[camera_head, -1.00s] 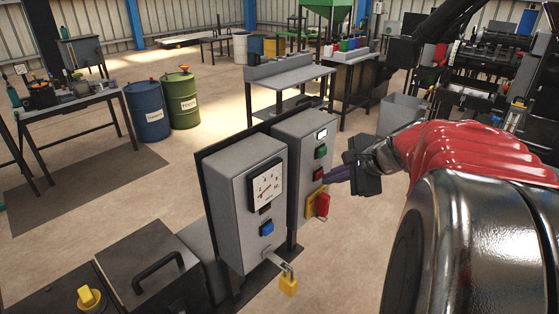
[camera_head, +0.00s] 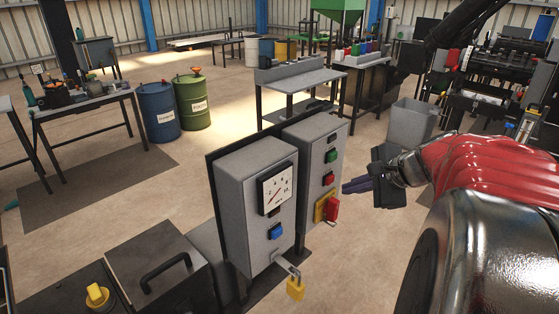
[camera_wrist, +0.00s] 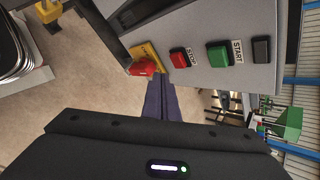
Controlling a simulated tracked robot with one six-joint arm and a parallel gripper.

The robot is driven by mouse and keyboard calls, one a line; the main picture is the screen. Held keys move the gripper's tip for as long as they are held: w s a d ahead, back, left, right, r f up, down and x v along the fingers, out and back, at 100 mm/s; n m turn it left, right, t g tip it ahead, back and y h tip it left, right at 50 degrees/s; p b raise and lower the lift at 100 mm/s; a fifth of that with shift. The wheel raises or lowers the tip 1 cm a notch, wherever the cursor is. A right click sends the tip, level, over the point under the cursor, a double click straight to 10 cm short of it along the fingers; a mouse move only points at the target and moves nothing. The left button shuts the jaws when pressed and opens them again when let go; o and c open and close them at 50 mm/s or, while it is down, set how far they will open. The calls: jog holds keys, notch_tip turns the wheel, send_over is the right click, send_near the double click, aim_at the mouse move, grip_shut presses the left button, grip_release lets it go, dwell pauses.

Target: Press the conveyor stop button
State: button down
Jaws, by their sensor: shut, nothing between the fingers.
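The control box (camera_head: 310,150) on the right carries a red stop button (camera_head: 328,179), with a green button (camera_head: 331,156) above it and a red rotary switch (camera_head: 331,208) on a yellow plate below. In the wrist view the red button (camera_wrist: 180,57) is labelled STOP and the green one (camera_wrist: 218,56) START. My gripper (camera_head: 346,187) is shut and empty, its dark purple fingers pointing left at the panel. The tips are just right of the stop button, apart from it. In the wrist view the fingertips (camera_wrist: 160,84) are close to the rotary switch and below the stop button.
A second grey box (camera_head: 253,195) with a dial gauge, a blue button and a hanging yellow padlock (camera_head: 296,288) stands at the left front. A dark box with a handle (camera_head: 163,272) is further left. A grey bin (camera_head: 410,122) stands behind my gripper.

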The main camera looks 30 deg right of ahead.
jog(key=s, duration=0.1)
jog(key=s+d, duration=0.1)
jog(key=s, duration=0.1)
jog(key=shift+s, duration=0.15)
dwell(0.7)
